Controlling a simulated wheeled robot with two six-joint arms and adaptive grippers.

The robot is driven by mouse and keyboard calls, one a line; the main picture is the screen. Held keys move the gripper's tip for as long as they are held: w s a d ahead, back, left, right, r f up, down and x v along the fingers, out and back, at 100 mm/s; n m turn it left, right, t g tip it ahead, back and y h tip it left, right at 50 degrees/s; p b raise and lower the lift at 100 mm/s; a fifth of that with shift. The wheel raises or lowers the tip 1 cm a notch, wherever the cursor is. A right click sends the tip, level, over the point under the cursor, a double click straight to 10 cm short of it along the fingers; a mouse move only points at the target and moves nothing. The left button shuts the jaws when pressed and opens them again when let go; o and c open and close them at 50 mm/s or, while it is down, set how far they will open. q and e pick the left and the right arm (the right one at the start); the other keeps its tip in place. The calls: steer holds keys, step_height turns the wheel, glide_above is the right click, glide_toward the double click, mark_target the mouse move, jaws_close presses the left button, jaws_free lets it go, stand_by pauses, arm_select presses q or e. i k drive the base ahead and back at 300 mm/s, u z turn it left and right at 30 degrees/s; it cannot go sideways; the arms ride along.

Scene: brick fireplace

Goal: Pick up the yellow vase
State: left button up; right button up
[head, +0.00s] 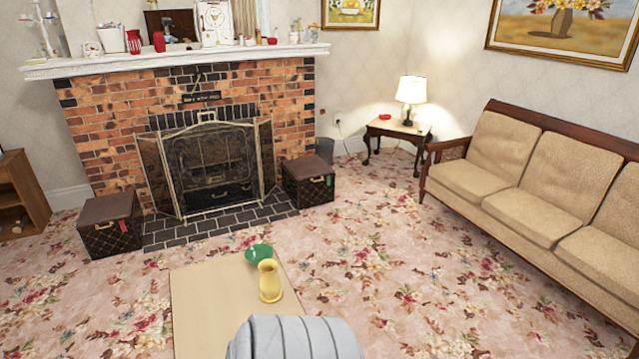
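The yellow vase (269,282) stands upright on a light wooden table (212,303) in the lower middle of the head view. It is narrow at the neck and flared at the rim. A green object (258,253) is right behind it, slightly to the left, and partly overlaps it in the picture; whether they touch cannot be told. Neither of my grippers shows in this view.
A grey ribbed rounded object (293,339) at the bottom edge covers the table's near right part. The table's left part is bare. Beyond are a brick fireplace (100,118), two dark boxes (111,226) (309,183), a beige sofa (531,208) and a side table (397,129).

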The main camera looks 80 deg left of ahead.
mark_target(270, 282)
steer(key=i, duration=1.35)
steer(key=u, duration=2.15)
steer(key=i, duration=2.1)
steer(key=u, duration=2.65)
